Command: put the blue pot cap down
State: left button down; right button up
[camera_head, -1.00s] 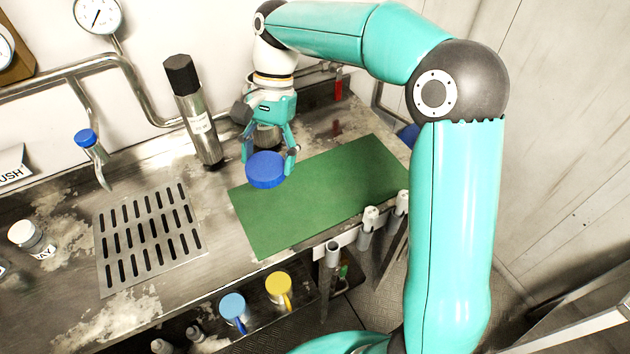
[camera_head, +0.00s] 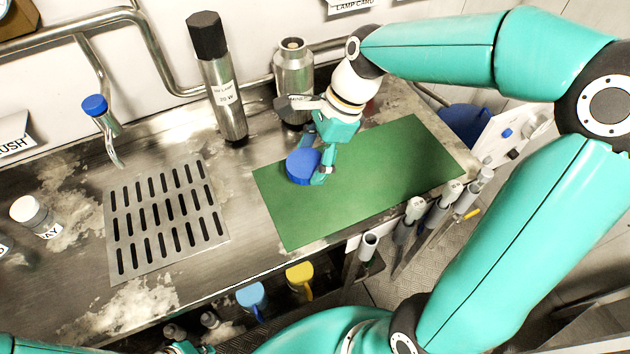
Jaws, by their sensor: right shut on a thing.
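The blue pot cap (camera_head: 302,167) is a round blue disc at the upper left part of the green mat (camera_head: 365,185). My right gripper (camera_head: 320,170) is shut on the cap from its right side. Its fingers partly hide the cap's right edge. The cap looks tilted; I cannot tell whether it touches the mat. A steel pot (camera_head: 293,72) with a narrow uncovered neck stands upright behind the gripper. A small part of my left gripper (camera_head: 183,347) shows at the bottom edge, mostly cut off.
A steel lamp cylinder with black top (camera_head: 217,80) stands left of the pot. A slotted drain (camera_head: 165,215) and blue-topped tap (camera_head: 100,112) are further left. Blue (camera_head: 251,298) and yellow (camera_head: 300,277) mugs sit below the front edge. Most of the mat is bare.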

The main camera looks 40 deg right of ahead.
aim_at(308, 193)
notch_tip(308, 193, down, 8)
jog(key=shift+f, duration=0.1)
dwell(0.4)
jog(key=shift+f+b, duration=0.1)
jog(key=shift+b, duration=0.25)
jog(key=o, duration=1.4)
jog(key=v, duration=1.2)
jog(key=shift+s, duration=0.1)
